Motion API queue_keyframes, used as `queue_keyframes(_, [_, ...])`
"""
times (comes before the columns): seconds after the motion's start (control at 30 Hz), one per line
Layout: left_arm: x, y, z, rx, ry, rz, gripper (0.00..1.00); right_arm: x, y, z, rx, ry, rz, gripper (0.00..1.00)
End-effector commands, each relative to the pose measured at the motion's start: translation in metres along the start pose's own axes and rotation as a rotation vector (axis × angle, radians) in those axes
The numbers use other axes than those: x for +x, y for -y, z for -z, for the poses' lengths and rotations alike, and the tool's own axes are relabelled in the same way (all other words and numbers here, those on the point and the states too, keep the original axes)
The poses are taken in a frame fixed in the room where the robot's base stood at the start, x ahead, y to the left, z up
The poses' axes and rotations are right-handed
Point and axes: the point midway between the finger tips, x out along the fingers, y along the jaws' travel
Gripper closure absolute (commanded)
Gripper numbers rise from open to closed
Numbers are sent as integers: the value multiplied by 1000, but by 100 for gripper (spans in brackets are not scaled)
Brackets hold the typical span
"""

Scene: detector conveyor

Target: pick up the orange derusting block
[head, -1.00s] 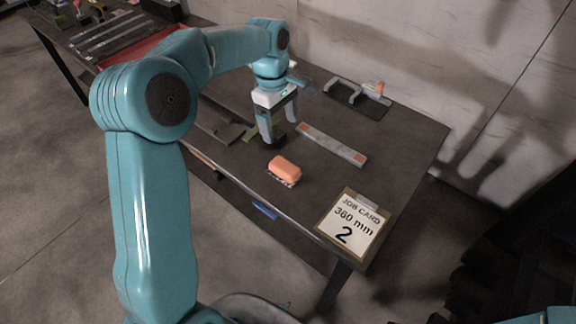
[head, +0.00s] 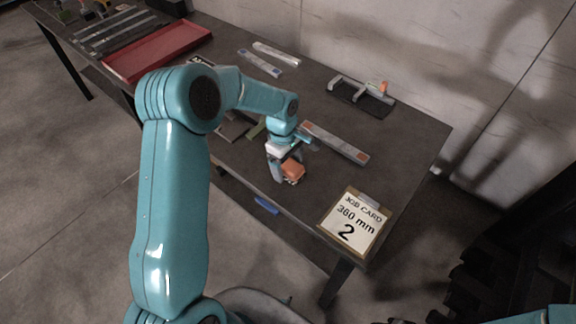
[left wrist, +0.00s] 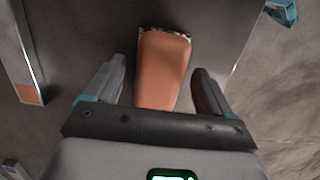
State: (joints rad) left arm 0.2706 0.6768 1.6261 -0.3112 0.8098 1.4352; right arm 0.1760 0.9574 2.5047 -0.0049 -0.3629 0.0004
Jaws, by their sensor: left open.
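The orange derusting block (head: 293,171) lies on the dark workbench near its front edge, on a small pale, speckled base. In the left wrist view the block (left wrist: 162,68) lies lengthwise between the two fingers. My left gripper (head: 283,176) is at the block, partly in front of it. In the left wrist view my left gripper (left wrist: 158,85) is open, with a gap on each side of the block. Part of the block is hidden behind the gripper body. My right gripper is not in view; only a bit of teal arm shows at the lower right.
A job card (head: 353,222) reading "360 mm 2" lies to the right near the front edge. A metal bar with orange ends (head: 335,143) lies behind the block. A dark bracket fixture (head: 362,97) stands at the back. A red tray (head: 158,50) is farther left.

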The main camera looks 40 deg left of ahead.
Motion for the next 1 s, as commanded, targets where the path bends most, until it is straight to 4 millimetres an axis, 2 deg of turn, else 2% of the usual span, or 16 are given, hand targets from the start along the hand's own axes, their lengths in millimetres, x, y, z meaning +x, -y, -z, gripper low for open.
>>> queue_keyframes(1.0, [5, 0, 1, 0, 0, 0, 17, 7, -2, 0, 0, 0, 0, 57])
